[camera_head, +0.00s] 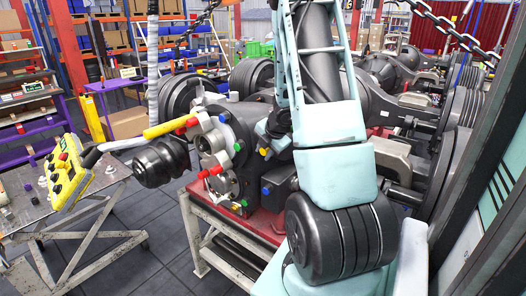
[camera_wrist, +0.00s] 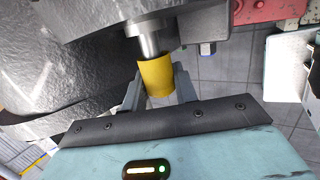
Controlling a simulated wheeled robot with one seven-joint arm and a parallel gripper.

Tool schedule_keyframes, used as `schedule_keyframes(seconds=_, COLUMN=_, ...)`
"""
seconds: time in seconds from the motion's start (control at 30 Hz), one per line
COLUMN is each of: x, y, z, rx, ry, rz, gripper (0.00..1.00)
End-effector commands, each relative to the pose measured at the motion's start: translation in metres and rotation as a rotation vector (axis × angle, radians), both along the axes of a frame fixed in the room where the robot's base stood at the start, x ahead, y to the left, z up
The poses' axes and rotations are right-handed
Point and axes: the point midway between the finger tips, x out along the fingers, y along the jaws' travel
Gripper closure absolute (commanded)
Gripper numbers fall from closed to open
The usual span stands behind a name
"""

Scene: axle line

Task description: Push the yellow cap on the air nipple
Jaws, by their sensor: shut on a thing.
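In the wrist view the yellow cap (camera_wrist: 156,77) is between the two fingers of my gripper (camera_wrist: 158,92), which is shut on it. A bright metal air nipple (camera_wrist: 149,42) sticks out of the dark cast housing and meets the cap's upper end. They look lined up, with the nipple's end at or inside the cap's rim; I cannot tell how deep. In the head view my gripper (camera_head: 268,137) is small beside the axle housing (camera_head: 250,112), with a yellow spot, likely the cap, at its tip.
Several red, green and blue plugs sit on the axle's front. The axle rests on a red-topped stand (camera_head: 262,232). A yellow control pendant (camera_head: 66,172) hangs at left above a metal table (camera_head: 75,205). Chains hang overhead.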

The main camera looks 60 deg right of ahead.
Motion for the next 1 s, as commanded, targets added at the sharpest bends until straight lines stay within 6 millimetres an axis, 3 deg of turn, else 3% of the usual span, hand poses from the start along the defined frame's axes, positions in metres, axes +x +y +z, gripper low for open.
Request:
schedule_keyframes(seconds=0.7, x=-0.002, y=-0.020, z=0.001, rx=0.000, ry=0.000, rz=0.000, gripper=0.93)
schedule_keyframes(seconds=0.73, x=-0.002, y=-0.020, z=0.000, rx=-0.001, ry=-0.001, rz=0.000, gripper=0.63)
schedule_keyframes(seconds=0.8, x=-0.002, y=-0.020, z=0.000, rx=-0.001, ry=-0.001, rz=0.000, gripper=0.46)
schedule_keyframes(seconds=1.0, x=0.000, y=-0.020, z=0.001, rx=-0.002, ry=-0.004, rz=0.001, gripper=0.46)
